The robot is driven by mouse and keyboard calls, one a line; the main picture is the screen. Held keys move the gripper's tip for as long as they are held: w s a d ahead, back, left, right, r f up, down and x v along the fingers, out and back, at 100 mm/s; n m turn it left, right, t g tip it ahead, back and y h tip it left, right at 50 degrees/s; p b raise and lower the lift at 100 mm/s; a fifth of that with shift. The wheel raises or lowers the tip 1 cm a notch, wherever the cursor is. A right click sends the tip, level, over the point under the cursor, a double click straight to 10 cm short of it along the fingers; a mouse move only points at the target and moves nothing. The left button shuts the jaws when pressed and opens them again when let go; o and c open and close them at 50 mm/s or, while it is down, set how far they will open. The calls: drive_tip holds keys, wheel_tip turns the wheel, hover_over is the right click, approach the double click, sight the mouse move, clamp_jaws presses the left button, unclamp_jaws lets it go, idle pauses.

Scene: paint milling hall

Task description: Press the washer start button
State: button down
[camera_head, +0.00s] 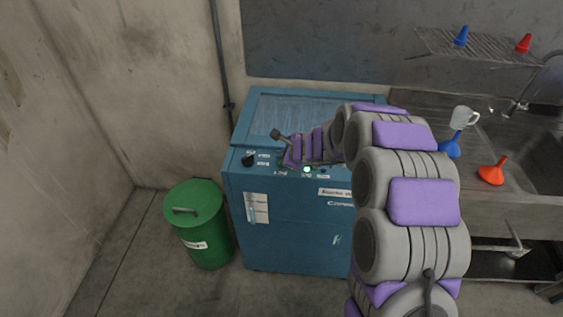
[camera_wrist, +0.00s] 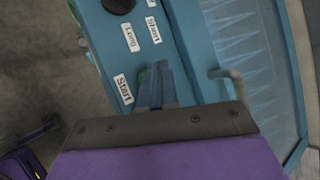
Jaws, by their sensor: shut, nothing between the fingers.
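The washer (camera_head: 285,225) is a blue box-shaped machine against the back wall, with a control panel along its front top edge. In the wrist view, a "Start" label (camera_wrist: 123,89) is on the panel, and a bit of a green button (camera_wrist: 141,75) shows beside it, mostly hidden behind my fingers. My gripper (camera_wrist: 155,72) is shut and empty, its fingertips over the panel at the green button. I cannot tell if they touch it. In the head view my gripper (camera_head: 289,162) is low over the panel, left of a lit green lamp (camera_head: 307,169).
A black knob (camera_head: 249,160) with "Long" (camera_wrist: 131,38) and "Short" labels is left of my gripper. A grey bent handle (camera_wrist: 228,76) shows near the lid. A green bin (camera_head: 205,225) stands left of the washer. A sink bench (camera_head: 520,205) with funnels and a mug is right.

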drive_tip(key=shift+r, duration=0.15)
wheel_tip(320, 180, up, 5)
drive_tip(key=p, duration=0.5)
idle(0.6)
